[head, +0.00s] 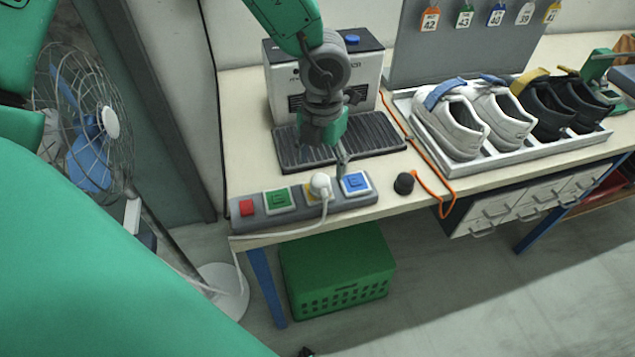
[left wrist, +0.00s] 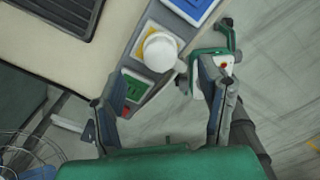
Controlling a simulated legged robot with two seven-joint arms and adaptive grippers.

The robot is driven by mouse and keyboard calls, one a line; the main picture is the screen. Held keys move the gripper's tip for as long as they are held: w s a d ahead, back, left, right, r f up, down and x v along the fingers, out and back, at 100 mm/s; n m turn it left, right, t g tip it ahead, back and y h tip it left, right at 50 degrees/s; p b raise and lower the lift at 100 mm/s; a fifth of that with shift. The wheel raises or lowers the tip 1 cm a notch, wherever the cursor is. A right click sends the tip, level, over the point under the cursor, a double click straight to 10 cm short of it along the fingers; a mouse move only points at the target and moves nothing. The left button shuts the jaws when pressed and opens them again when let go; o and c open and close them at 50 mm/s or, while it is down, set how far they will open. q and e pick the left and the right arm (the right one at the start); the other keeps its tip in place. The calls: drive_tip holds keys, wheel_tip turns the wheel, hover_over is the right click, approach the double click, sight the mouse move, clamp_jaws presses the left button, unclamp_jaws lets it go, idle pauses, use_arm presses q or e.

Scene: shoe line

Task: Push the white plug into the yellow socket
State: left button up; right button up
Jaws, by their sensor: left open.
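The white plug (head: 320,185) stands at the yellow socket (head: 309,196) on a grey power strip (head: 240,226). It covers most of the yellow; how deep it sits I cannot tell. In the left wrist view the round white plug (left wrist: 160,50) is near the top centre, over a white-framed socket. My left gripper (head: 340,155) is just behind and above the strip in the head view, pointing down. Its two fingers (left wrist: 162,96) are spread and empty in the left wrist view, with the plug beyond them. My right gripper cannot be made out.
The strip also has a red switch (head: 247,208), a green socket (head: 278,200) and a blue socket (head: 355,183). A black knob (head: 404,183) and an orange cable (head: 430,160) lie to the right. Behind are a ribbed mat (head: 290,155) and a shoe tray (head: 470,170).

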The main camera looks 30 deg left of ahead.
sight(319, 177)
use_arm(q)
drive_tip(key=shift+d+r, duration=0.1)
drive_tip(key=shift+d, duration=0.7)
drive_tip(key=a+f, duration=0.1)
drive_tip(key=f, duration=0.2)
drive_tip(key=a+f, duration=0.1)
drive_tip(key=f, duration=0.1)
drive_tip(key=shift+a+f, duration=0.3)
drive_tip(key=shift+s+d+r, duration=0.1)
drive_tip(key=shift+d+r, duration=0.1)
drive_tip(key=shift+d, duration=0.65)
drive_tip(key=c, duration=1.2)
drive_tip(key=shift+a+f, duration=0.1)
drive_tip(key=shift+a, duration=0.4)
drive_tip(key=shift+c, duration=0.3)
drive_tip(key=shift+r, duration=0.5)
drive_tip(key=r, duration=0.8)
drive_tip(key=shift+d+p, duration=0.2)
drive_tip(key=shift+p, duration=0.1)
drive_tip(key=shift+r, duration=0.55)
drive_tip(key=shift+a, duration=0.1)
use_arm(e)
drive_tip(key=shift+d+r, duration=0.2)
drive_tip(key=shift+d, duration=0.15)
